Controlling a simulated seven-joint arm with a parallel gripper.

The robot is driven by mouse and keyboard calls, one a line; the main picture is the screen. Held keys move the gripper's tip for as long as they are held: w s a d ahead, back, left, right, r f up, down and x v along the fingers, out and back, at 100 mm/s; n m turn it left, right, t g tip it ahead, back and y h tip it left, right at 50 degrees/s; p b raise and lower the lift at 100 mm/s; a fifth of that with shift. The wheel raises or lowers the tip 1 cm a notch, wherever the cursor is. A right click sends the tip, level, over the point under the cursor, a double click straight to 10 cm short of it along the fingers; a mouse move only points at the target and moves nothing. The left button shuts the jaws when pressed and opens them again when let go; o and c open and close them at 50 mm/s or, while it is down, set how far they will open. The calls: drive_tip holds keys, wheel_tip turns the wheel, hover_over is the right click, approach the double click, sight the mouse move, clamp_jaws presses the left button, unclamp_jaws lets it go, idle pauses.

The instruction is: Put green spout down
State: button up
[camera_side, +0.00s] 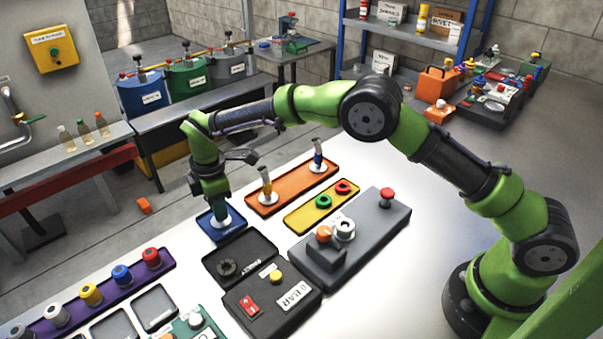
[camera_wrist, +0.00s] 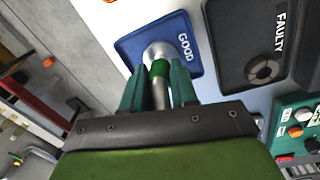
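The green spout (camera_wrist: 160,68) has a green band, a grey metal tube and a broad pale base. It is upright in the wrist view, between the two fingers of my gripper (camera_wrist: 160,88), which look closed against it. Its base is over the blue tray marked GOOD (camera_wrist: 189,68) and appears to rest on it. In the side view my gripper (camera_side: 217,196) points down at the blue tray (camera_side: 205,222), and the pale base (camera_side: 222,220) shows below the fingers. The fingers hide most of the spout there.
The dark FAULTY tray (camera_wrist: 225,20) holds a dark ring, right beside the blue tray. An orange tray (camera_side: 290,186) with two other spouts stands behind. A yellow tray (camera_side: 310,219) and a grey block with a red button (camera_side: 388,193) lie to the right.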

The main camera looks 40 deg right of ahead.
drive_tip(key=o, duration=0.4)
drive_tip(key=shift+c, duration=0.2)
drive_tip(key=shift+r, duration=0.1)
drive_tip(key=r, duration=1.1)
drive_tip(key=shift+s+a+r, duration=0.1)
drive_tip(key=shift+s+r, duration=0.15)
drive_tip(key=shift+r, duration=0.1)
drive_tip(key=s+d+r+m+t+y, duration=0.2)
drive_tip(key=s+d+r+m+t, duration=0.1)
drive_tip(key=s+d+r+m, duration=0.8)
drive_tip(key=s+d+m+t, duration=0.1)
drive_tip(key=s+d+m, duration=0.3)
drive_tip(key=s, duration=0.5)
drive_tip(key=s+d+f+m+t, duration=0.1)
drive_tip(key=s+d+m, duration=0.3)
drive_tip(key=s, duration=0.4)
drive_tip(key=shift+s+d+f+t, duration=0.3)
drive_tip(key=shift+s+d+t, duration=0.15)
drive_tip(key=shift+t, duration=0.35)
